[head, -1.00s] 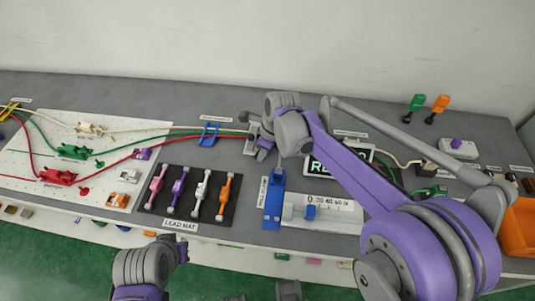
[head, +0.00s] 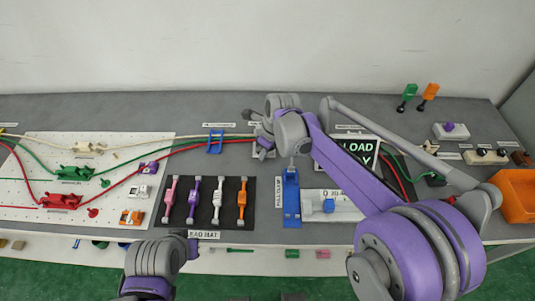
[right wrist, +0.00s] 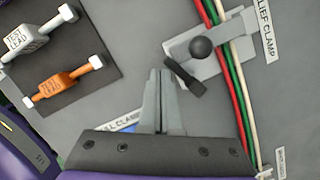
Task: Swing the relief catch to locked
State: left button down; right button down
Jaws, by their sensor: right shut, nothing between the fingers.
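In the right wrist view the relief clamp (right wrist: 208,62) is a light grey plate with a grey bar and a round dark knob (right wrist: 201,47). A short black tab (right wrist: 185,78) slants beside the knob, on the side nearer my fingers. My right gripper (right wrist: 165,75) is shut and empty, its tips close to the tab; I cannot tell whether they touch. In the head view my right gripper (head: 264,148) largely hides the clamp. My left gripper (head: 192,246) is low in front of the lead mat, its fingers too small to judge.
Red, green and white cables (right wrist: 231,90) run past the clamp. The lead mat (head: 208,220) with several test leads lies to its left. A blue pull clamp (head: 291,200) and slider stand in front. My right arm covers part of the lit sign (head: 357,147).

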pick_arm(q)
jog(key=shift+d+r, duration=0.1)
pick_arm(e)
jog(key=shift+w+a, duration=0.15)
jog(key=shift+w, duration=0.15)
jog(key=shift+w+d, duration=0.4)
jog(key=shift+d, duration=0.2)
pick_arm(q)
jog(key=shift+r, duration=0.15)
pick_arm(e)
jog(key=shift+r, duration=0.1)
